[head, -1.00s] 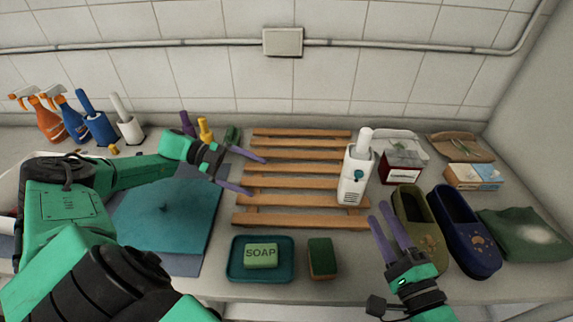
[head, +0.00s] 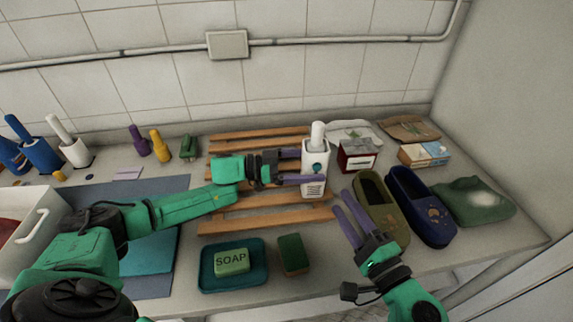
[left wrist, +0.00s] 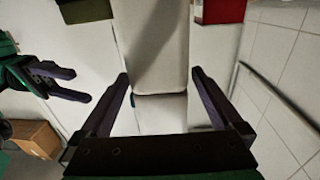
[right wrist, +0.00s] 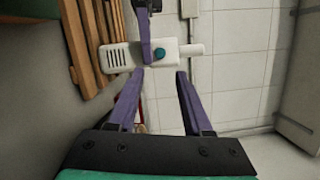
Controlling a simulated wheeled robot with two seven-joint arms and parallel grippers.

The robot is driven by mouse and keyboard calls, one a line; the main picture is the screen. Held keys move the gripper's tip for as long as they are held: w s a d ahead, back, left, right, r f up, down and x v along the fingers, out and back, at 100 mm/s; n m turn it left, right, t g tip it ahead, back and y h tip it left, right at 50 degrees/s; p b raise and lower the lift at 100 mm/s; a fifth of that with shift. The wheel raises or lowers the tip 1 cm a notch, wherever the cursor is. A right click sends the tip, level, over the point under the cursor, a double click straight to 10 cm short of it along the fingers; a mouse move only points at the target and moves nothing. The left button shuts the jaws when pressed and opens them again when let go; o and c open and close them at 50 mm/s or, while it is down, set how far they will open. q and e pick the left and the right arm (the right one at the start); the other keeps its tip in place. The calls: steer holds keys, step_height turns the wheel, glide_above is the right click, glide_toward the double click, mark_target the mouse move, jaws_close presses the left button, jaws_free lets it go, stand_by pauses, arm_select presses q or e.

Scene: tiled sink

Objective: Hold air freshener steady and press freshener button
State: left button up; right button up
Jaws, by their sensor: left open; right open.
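The white air freshener (head: 317,156) stands upright at the right end of the wooden slatted rack. Its teal button (right wrist: 159,54) faces front, and in the head view my left gripper partly covers that area. My left gripper (head: 325,167) is open, with its purple fingers reaching the freshener from the left. In the left wrist view the white body (left wrist: 155,60) lies between and beyond the open fingers. My right gripper (head: 345,200) is open and empty, in front and to the right of the freshener. The right wrist view shows the freshener (right wrist: 120,56) ahead of its fingers.
A soap dish (head: 206,275) and a sponge (head: 293,254) lie in front of the wooden rack (head: 222,225). An olive clog (head: 388,218) and a blue clog (head: 425,215) stand close to my right gripper. A red box (head: 357,158) stands right of the freshener.

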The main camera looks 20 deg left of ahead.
arm_select(q)
steer(key=shift+w+d, duration=0.25)
steer(key=shift+d, duration=0.25)
steer(key=c, duration=1.5)
jaws_close()
arm_select(e)
steer(key=shift+c, duration=1.2)
jaws_close()
